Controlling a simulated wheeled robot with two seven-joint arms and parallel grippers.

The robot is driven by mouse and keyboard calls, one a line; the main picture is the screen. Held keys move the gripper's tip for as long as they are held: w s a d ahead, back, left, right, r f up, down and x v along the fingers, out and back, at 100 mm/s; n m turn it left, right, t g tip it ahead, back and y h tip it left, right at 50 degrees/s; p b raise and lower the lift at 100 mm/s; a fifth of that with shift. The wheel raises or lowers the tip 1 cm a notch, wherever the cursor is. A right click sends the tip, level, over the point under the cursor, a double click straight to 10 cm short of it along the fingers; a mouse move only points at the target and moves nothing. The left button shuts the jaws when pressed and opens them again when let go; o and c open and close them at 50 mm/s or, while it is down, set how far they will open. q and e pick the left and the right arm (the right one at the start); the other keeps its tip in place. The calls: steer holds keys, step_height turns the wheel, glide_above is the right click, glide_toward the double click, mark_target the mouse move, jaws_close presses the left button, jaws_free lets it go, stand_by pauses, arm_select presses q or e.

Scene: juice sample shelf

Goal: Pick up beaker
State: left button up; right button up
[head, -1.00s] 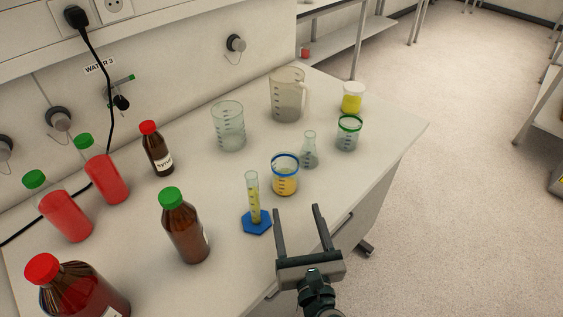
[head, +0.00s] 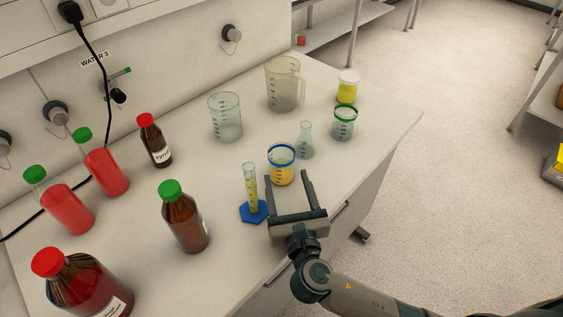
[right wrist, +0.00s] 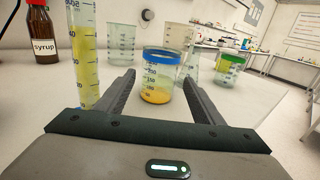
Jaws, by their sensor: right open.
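A small glass beaker with a blue rim (head: 281,168) stands upright on the bench and holds a little orange-yellow liquid. It also shows in the right wrist view (right wrist: 160,78), ahead and between the finger tips. My right gripper (head: 288,178) is open and empty, its fingers pointing at this beaker from the bench's front edge. Other beakers stand behind: a large empty one (head: 225,118) and a green-rimmed one (head: 343,124), which also shows in the right wrist view (right wrist: 229,68). My left gripper is not in view.
A graduated cylinder on a blue base (head: 251,195) stands close left of my right gripper. A conical flask (head: 305,142) is just behind the blue-rimmed beaker. A jug (head: 283,85), a yellow-filled container (head: 347,88) and several bottles, including a brown one (head: 184,218), share the bench.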

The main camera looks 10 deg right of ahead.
mark_target(279, 155)
steer(key=shift+w+d+p, duration=0.1)
steer(key=shift+w+p, duration=0.45)
steer(key=shift+w, duration=2.2)
steer(key=shift+w, duration=0.1)
steer(key=shift+w, duration=0.2)
steer(key=shift+w+f+p, duration=0.15)
steer(key=shift+w+p, duration=0.4)
steer(key=shift+w, duration=0.6)
steer(key=shift+w+f+p, duration=0.15)
steer(key=shift+w+p, duration=0.35)
steer(key=shift+w, duration=0.65)
steer(key=c, duration=1)
